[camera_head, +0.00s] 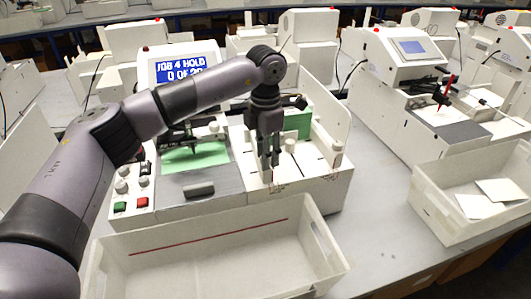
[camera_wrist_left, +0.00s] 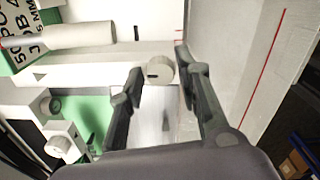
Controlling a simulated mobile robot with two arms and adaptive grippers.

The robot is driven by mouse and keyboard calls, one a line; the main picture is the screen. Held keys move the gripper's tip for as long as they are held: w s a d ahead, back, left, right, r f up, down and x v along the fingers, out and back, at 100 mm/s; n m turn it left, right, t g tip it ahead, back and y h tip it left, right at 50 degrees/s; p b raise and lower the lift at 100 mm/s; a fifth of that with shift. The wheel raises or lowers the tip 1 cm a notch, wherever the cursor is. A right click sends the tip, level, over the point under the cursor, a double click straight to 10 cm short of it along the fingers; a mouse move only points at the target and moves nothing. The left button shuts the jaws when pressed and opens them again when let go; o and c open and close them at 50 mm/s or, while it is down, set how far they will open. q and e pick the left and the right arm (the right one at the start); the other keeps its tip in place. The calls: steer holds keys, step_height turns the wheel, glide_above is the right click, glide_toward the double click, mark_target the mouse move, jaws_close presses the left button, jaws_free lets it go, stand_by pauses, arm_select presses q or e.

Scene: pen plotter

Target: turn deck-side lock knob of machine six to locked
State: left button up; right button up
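My left gripper (camera_head: 271,168) points down over the white right part of this machine. In the left wrist view my left gripper (camera_wrist_left: 158,70) is open, fingers apart. A round pale knob with a dark slot (camera_wrist_left: 159,70) shows between the fingertips; I see no clear contact. In the head view, pale knobs stand right of the gripper (camera_head: 290,146) and at the deck's right edge (camera_head: 337,151). I cannot tell which matches. My right gripper is not in view.
A white bin (camera_head: 215,262) with a red line stands in front of the machine. A control panel with green and red buttons (camera_head: 142,203) is at the left. A green stack (camera_head: 298,123) stands behind the gripper. Another bin with white cards (camera_head: 440,212) is at the right.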

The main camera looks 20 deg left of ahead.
arm_select(q)
steer(key=shift+o, duration=1.1)
step_height(320, 180, up, 12)
